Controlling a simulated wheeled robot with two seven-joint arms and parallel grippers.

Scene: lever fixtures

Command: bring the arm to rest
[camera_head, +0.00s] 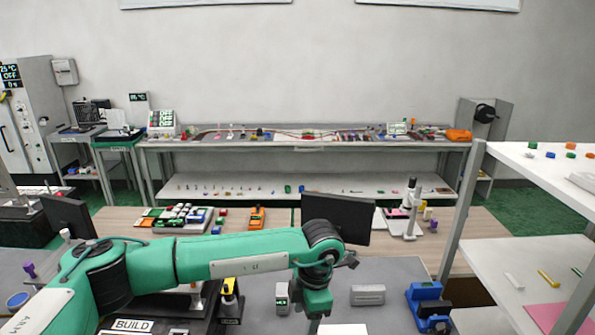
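My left arm, green with black joints, comes in from the left and stretches across the front of the scene. My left gripper (316,303) hangs down from its wrist near the bottom middle, over the grey work surface (390,270). Its fingertips are too unclear to tell whether they are open or shut, and I see nothing clearly held. A yellow and black fixture (230,299) stands to its left, partly behind the arm. A small grey-green box (282,298) stands just left of the gripper. My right gripper is not in view.
A grey block (368,295) and a blue device (428,303) sit right of the gripper. A dark monitor (338,215) stands behind the wrist. A white shelf unit (510,245) rises at the right. A long bench (300,145) lines the back wall.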

